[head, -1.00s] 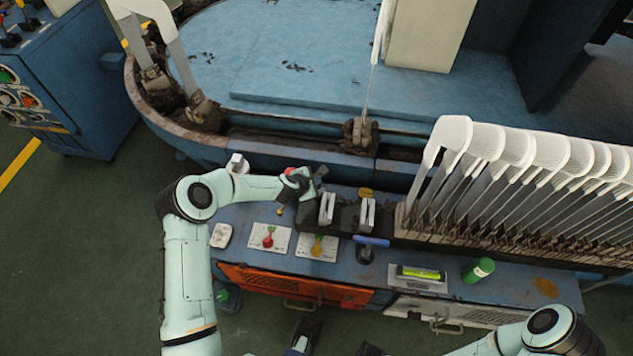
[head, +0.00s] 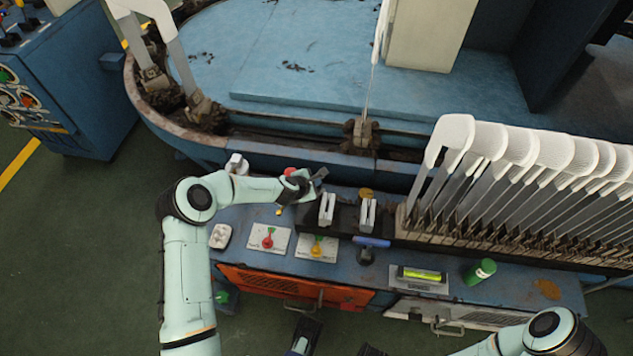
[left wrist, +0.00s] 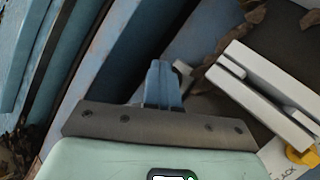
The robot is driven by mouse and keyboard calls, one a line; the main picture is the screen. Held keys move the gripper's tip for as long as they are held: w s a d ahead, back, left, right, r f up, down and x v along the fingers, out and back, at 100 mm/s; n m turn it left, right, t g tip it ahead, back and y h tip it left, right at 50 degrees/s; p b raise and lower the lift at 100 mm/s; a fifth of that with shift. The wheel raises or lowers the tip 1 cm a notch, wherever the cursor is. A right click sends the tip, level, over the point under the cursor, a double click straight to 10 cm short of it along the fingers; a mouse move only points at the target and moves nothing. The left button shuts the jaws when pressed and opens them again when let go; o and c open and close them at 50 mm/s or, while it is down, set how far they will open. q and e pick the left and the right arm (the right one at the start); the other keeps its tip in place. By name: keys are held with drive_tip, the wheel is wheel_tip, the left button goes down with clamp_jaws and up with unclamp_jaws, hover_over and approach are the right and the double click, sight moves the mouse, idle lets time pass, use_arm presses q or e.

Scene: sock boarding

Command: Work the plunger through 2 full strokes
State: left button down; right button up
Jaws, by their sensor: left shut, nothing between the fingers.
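A plunger-like part with a blue T-shaped handle (head: 371,242) stands upright on a dark round base on the blue bench, in the head view. I cannot tell how far it is pressed. My left gripper (head: 319,175) is at the back of the bench, left of and behind that handle and clear of it, beside two pale upright blocks. Its fingers are shut with nothing between them, as the left wrist view (left wrist: 163,85) also shows. A red rounded part (head: 290,171) is partly hidden behind the left wrist.
The pale blocks (head: 327,209) stand close to my left gripper. Two cards with a red (head: 268,240) and a yellow piece (head: 317,247) lie in front. A level in a tray (head: 420,274) and a green cylinder (head: 479,271) are right. White sock boards (head: 520,150) rise behind.

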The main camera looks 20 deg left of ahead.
use_arm(q)
drive_tip(key=shift+s+f, duration=0.1)
drive_tip(key=shift+f, duration=0.05)
drive_tip(key=shift+r+p, duration=0.75)
drive_tip(key=shift+r, duration=0.25)
drive_tip(key=shift+r+p, duration=0.35)
drive_tip(key=shift+r, duration=0.4)
drive_tip(key=shift+r, duration=0.15)
wheel_tip(320, 180, up, 5)
drive_tip(key=p, duration=0.3)
drive_tip(key=shift+a, duration=0.1)
idle(2.5)
